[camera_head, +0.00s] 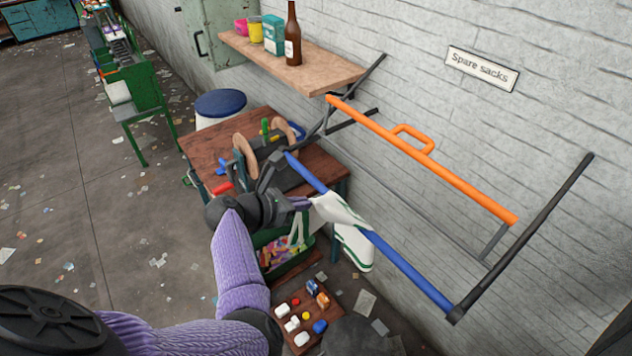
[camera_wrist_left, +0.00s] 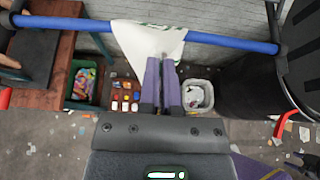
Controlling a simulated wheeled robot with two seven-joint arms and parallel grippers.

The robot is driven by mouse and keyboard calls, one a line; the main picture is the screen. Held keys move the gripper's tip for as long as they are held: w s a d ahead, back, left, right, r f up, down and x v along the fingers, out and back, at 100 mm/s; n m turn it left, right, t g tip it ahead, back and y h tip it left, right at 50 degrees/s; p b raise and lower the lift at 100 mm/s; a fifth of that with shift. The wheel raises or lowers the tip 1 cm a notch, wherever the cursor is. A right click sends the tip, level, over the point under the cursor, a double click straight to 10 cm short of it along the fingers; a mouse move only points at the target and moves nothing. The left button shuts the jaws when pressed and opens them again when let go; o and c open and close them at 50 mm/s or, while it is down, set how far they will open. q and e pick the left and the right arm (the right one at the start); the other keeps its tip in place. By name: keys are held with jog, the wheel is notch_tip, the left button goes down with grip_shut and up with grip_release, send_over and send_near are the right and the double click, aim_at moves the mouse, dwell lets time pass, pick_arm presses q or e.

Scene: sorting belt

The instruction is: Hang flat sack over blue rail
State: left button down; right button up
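The flat sack (camera_head: 354,246) is white with green stripes. It lies across the blue rail (camera_head: 412,272), with one part on my gripper's side and another hanging down on the wall side. My left gripper (camera_head: 308,203) is beside the rail. In the left wrist view, its purple fingers (camera_wrist_left: 161,85) are close together with the narrow end of the sack (camera_wrist_left: 148,42) between them. The sack covers a stretch of the blue rail (camera_wrist_left: 225,41) there. My right gripper is not in view.
An orange rail (camera_head: 430,160) with a handle runs nearer the wall, below a "Spare sacks" sign (camera_head: 482,69). A wooden shelf (camera_head: 330,78) holds a bottle (camera_head: 292,40). A wooden table (camera_head: 200,148) stands behind my gripper. A tray (camera_head: 335,300) of small items is below. The blue rail's right stretch is clear.

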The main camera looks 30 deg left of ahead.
pick_arm(q)
jog(key=s+a+f+b, duration=0.2)
jog(key=s+f+b, duration=0.3)
jog(key=f, duration=0.7)
jog(key=w+d+f+b, duration=0.1)
jog(key=w+f+b, duration=0.1)
jog(key=f+b, duration=0.4)
jog(key=w+f+b, duration=0.2)
jog(key=f+b, duration=0.4)
jog(key=f, duration=0.1)
jog(key=shift+w+d, duration=0.25)
jog(key=shift+d, duration=0.1)
grip_release()
jog(key=shift+s+a+r+g+y+p, duration=0.2)
jog(key=shift+s+r+g+y+p, duration=0.4)
jog(key=shift+p, duration=1.25)
jog(key=shift+s+a+r+g+y+p, duration=0.1)
jog(key=shift+s+a+r+g+p, duration=0.2)
jog(key=shift+r+g+p, duration=1.1)
jog(key=shift+s+a+r+g+y+p, duration=0.15)
jog(key=shift+s+r+y+p, duration=0.3)
jog(key=shift+p, duration=1.9)
